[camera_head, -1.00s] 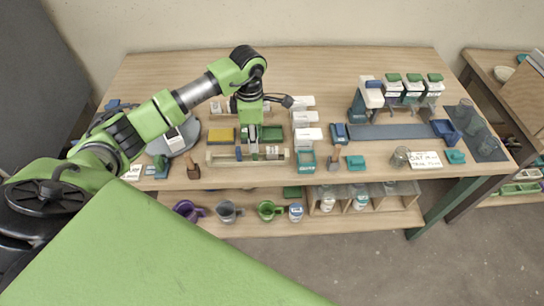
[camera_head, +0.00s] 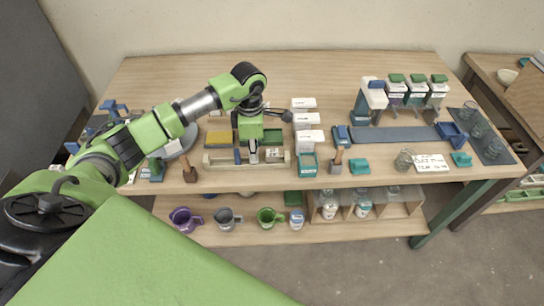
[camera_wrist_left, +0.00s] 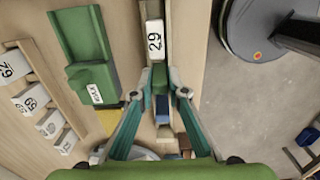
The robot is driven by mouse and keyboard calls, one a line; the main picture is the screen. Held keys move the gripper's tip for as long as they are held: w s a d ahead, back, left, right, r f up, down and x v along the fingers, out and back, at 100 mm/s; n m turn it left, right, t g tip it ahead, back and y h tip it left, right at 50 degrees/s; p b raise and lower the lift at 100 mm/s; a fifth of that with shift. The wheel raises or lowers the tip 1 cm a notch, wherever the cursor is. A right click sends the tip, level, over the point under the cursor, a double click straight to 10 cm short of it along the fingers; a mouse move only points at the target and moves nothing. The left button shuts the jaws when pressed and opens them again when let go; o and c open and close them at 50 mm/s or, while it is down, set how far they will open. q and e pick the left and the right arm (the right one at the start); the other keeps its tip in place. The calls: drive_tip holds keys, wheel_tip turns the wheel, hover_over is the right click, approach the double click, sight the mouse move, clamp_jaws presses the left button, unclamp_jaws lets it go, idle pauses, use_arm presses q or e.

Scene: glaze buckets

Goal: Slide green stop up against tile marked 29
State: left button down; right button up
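The tile marked 29 (camera_wrist_left: 154,40) lies in a narrow wooden rail; in the head view the tile (camera_head: 273,153) is toward the rail's right end. The green stop (camera_wrist_left: 160,78) is in the same rail, just on the near side of the tile in the left wrist view. Any small gap between them is hard to judge. My left gripper (camera_wrist_left: 160,86) points down, with one finger on each side of the stop. It also shows over the rail in the head view (camera_head: 253,156). Whether the fingers press the stop is unclear. My right gripper is out of view.
A blue block (camera_head: 237,157) sits in the rail (camera_head: 220,162) left of my gripper. A green holder (camera_wrist_left: 84,50) and a yellow pad (camera_head: 219,138) are behind the rail. Numbered white boxes (camera_head: 307,138) stand to the right. Wooden-handled tools flank the rail.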

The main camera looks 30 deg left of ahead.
sight(270, 150)
use_arm(q)
drive_tip(key=shift+w+d+b, duration=0.2)
drive_tip(key=shift+w+d, duration=0.2)
drive_tip(key=shift+d, duration=0.3)
drive_tip(key=shift+w+d+b, duration=0.25)
drive_tip(key=shift+w+d, duration=0.15)
drive_tip(key=shift+d, duration=0.25)
drive_tip(key=shift+w+d+b, duration=0.2)
drive_tip(key=shift+w+d, duration=0.2)
drive_tip(key=shift+d, duration=0.3)
drive_tip(key=c, duration=2.1)
unclamp_jaws()
drive_tip(key=shift+r+p, duration=2.15)
drive_tip(key=shift+r, duration=1.35)
